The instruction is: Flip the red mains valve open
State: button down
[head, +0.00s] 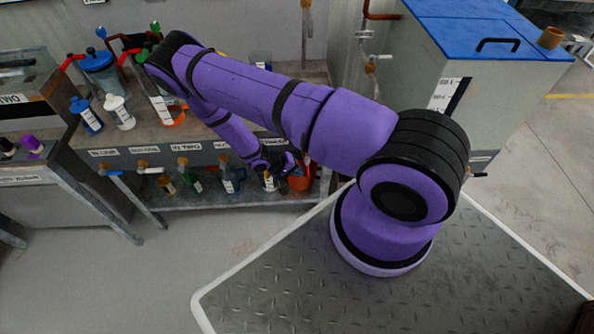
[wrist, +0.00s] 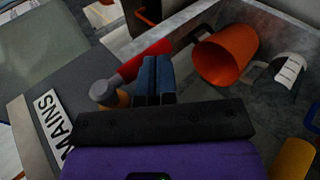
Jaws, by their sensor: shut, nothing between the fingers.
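The red mains valve lever (wrist: 145,60) shows in the wrist view, running up and to the right from a brass valve body with a grey cap (wrist: 106,94). A white label reading MAINS (wrist: 50,120) is to its left. My gripper (wrist: 155,65) is shut and empty, with its fingertips just right of the lever and very close to it. I cannot tell whether they touch it. In the head view, my gripper (head: 282,164) is at the front of the bench, and the red lever cannot be made out there.
An orange mug (wrist: 226,55) lies beyond the fingers in the wrist view, beside a white-labelled vessel (wrist: 290,70). In the head view, several valves and labels line the bench front (head: 135,160) left of my gripper. A blue-lidded grey tank (head: 490,45) stands to the right.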

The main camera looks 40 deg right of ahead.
aim_at(306, 172)
jog(key=shift+s+d+f+g+h, duration=0.15)
jog(key=shift+g+h, duration=0.15)
jog(key=shift+h, duration=0.1)
jog(key=shift+s+d+f+h, duration=0.15)
jog(key=shift+s+d+f, duration=0.1)
jog(key=shift+s+d, duration=0.4)
jog(key=shift+s+d+f+h, duration=0.2)
jog(key=shift+s+d, duration=0.1)
jog(key=shift+d, duration=0.5)
jog(key=shift+s+d+r+g+h, duration=0.3)
jog(key=shift+s+d+g+h, duration=0.25)
jog(key=shift+d, duration=0.3)
jog(key=shift+s+d+r, duration=0.1)
jog(key=shift+d, duration=0.05)
dwell(0.7)
